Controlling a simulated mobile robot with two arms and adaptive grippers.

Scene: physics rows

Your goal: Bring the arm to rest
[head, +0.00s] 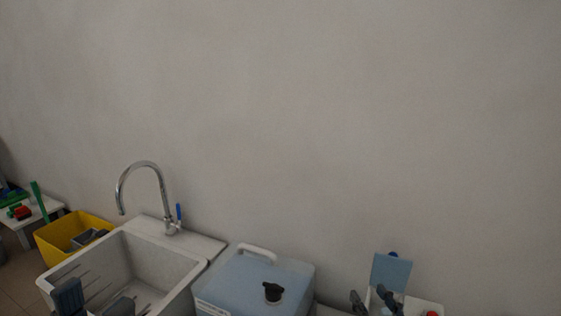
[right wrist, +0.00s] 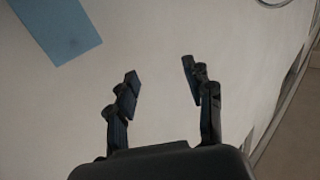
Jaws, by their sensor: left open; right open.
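My left gripper (head: 95,302) shows at the bottom left of the head view, in front of the sink. Its fingers stand apart, and the rest of that arm is cut off by the frame. My right gripper (head: 373,301) shows at the bottom right of the head view, in front of a blue panel. In the right wrist view my right gripper (right wrist: 163,88) is open, with nothing between its fingers.
A white sink (head: 75,270) with a chrome tap (head: 158,176) stands at the left, beside a yellow bin (head: 48,245). A blue container (head: 245,283) with a black cap stands between my grippers. The blue panel (head: 391,271) stands near the wall. The space above is clear.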

